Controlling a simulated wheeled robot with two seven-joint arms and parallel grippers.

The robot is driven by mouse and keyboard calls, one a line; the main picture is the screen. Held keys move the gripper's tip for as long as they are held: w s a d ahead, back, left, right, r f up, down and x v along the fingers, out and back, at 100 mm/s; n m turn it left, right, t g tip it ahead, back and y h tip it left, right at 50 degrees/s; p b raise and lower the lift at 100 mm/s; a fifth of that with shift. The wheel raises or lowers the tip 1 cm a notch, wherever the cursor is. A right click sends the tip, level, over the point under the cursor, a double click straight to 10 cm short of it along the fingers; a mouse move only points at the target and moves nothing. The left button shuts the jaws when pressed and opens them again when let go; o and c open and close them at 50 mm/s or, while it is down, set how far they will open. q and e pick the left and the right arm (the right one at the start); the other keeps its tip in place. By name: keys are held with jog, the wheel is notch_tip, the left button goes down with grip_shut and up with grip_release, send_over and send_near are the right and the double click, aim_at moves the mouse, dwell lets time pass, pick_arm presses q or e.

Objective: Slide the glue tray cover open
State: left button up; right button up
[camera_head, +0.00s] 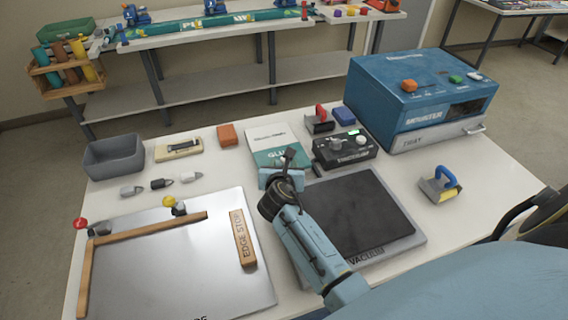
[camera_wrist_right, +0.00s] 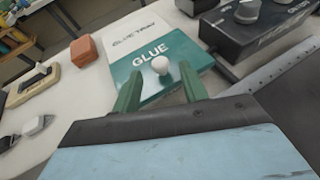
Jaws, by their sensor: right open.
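The glue tray (camera_head: 265,133) lies on the white table, left of the dark control box. Its far part is white with lettering, and its near part is a green cover (camera_head: 262,159) marked GLUE. In the right wrist view the green cover (camera_wrist_right: 150,51) carries a round white knob (camera_wrist_right: 161,65). My right gripper (camera_head: 288,160) is over the near edge of the cover and hides part of it. In the right wrist view its two green fingers (camera_wrist_right: 160,88) are apart, with the knob showing between and beyond their tips. I see nothing held. My left gripper is not in view.
The vacuum plate (camera_head: 365,205) lies under and right of my right arm. The control box (camera_head: 345,150) stands right of the tray, the blue laminator (camera_head: 425,95) behind it. An orange block (camera_head: 227,135) is left. A metal board (camera_head: 170,260) with wooden stops fills the front left.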

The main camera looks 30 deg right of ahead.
jog(key=shift+x, duration=1.1)
jog(key=shift+w+d, duration=0.1)
jog(key=shift+w, duration=0.15)
jog(key=shift+c, duration=0.3)
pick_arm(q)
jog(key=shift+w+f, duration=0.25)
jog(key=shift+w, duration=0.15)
pick_arm(e)
jog(key=shift+f, duration=0.1)
grip_shut()
